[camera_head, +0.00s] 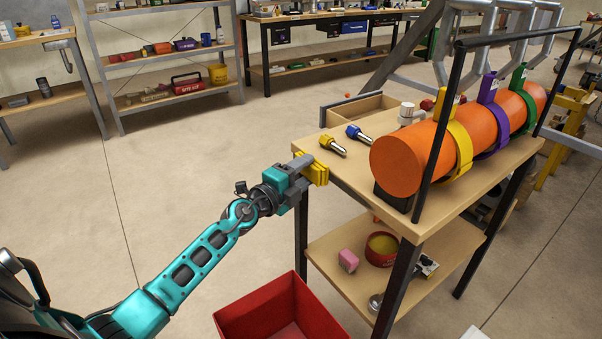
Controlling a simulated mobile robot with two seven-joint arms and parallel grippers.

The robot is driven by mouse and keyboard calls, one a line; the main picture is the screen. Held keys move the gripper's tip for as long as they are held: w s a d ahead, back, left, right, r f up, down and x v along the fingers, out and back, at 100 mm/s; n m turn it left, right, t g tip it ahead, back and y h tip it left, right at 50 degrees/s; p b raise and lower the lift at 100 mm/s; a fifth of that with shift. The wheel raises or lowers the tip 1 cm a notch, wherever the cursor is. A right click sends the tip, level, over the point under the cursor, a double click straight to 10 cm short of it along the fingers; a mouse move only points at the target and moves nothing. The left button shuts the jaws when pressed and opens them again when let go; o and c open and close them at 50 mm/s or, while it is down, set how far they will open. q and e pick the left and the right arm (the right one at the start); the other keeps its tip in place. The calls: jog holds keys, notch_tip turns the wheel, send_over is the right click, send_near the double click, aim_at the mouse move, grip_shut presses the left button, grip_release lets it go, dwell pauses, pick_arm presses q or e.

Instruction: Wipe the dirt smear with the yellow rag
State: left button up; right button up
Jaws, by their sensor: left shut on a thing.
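My left gripper (308,170) is at the near left corner of the wooden workbench (468,200), beside its edge. It is shut on a folded yellow cloth-like piece, which looks like the yellow rag (319,171). An orange pipe (400,160) lies along the bench top, with yellow, purple and green straps around it. I cannot make out a dirt smear on the pipe or the bench; the far side of the pipe is hidden. My right gripper is not in view.
A yellow-headed bolt (332,146) and a blue-headed bolt (359,134) lie on the bench left of the pipe. A dark frame (440,125) stands over it. A red bin (272,312) is on the floor in front. The floor at left is clear.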

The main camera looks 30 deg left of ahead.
aim_at(316, 178)
pick_arm(q)
jog(key=shift+s+d+r+p, duration=0.1)
jog(key=shift+s+d+p, duration=0.1)
jog(key=shift+d+p, duration=0.3)
jog(key=shift+s+d+r+p, duration=0.1)
jog(key=shift+s+d+p, duration=0.1)
jog(key=shift+d+p, duration=0.3)
jog(key=shift+s+d+f+p, duration=0.15)
jog(key=shift+s+d+p, duration=0.2)
jog(key=shift+d, duration=0.4)
